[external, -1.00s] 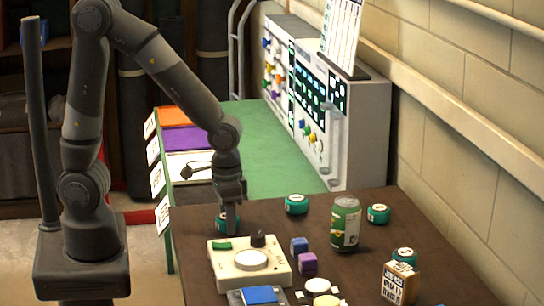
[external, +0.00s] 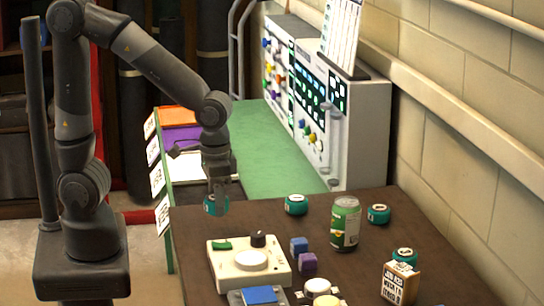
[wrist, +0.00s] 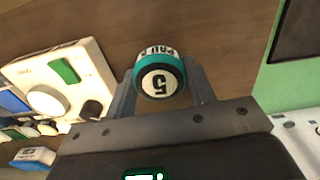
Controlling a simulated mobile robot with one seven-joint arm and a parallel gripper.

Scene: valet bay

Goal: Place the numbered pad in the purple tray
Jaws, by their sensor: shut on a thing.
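The purple tray (external: 184,139) lies on the green bench behind the gripper, between an orange and a white tray. My arm hides part of its right side.
More teal pads (external: 296,204) stand on the table with a green can (external: 345,223), small cubes (external: 299,245) and a white device (external: 250,262). An orange tray (external: 178,115) and a white tray (external: 215,166) flank the purple one. A panel box (external: 362,130) stands right.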

